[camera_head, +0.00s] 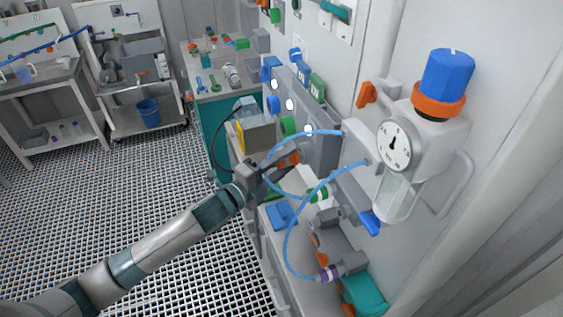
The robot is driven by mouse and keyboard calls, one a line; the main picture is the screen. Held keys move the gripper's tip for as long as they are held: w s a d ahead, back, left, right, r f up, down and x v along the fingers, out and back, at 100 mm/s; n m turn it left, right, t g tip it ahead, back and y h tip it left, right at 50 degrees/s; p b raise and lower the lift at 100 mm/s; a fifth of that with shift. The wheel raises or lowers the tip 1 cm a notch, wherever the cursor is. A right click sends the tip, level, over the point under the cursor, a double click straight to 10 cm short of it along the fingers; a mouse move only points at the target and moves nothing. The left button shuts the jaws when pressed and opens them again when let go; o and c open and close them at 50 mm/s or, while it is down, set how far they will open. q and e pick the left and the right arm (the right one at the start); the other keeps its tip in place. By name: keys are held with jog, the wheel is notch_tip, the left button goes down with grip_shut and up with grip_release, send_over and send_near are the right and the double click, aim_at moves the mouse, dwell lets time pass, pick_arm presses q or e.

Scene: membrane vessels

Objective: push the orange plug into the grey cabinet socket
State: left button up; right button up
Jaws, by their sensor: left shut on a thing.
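My left arm reaches in from the lower left, and my left gripper (268,170) is at the front of the wall-side bench. It is shut on the orange plug (288,158), which points right toward the wall. The grey cabinet (320,139) stands on the wall just beyond the plug, with white round spots and green and blue fittings on its face. I cannot make out the socket opening, nor whether the plug touches the cabinet. My right gripper is not in view.
Blue hoses (290,228) loop close around the gripper. A gauge (395,145) with a blue-capped regulator (447,73) juts out at right. Pumps and a teal block (364,295) crowd the bench below. The grated floor (100,210) at left is open.

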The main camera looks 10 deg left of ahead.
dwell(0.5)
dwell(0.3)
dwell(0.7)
pick_arm(q)
jog(key=shift+p, duration=0.45)
dwell(0.6)
jog(key=shift+w+d, duration=0.3)
jog(key=shift+d, duration=0.1)
dwell(0.6)
jog(key=o, duration=1.5)
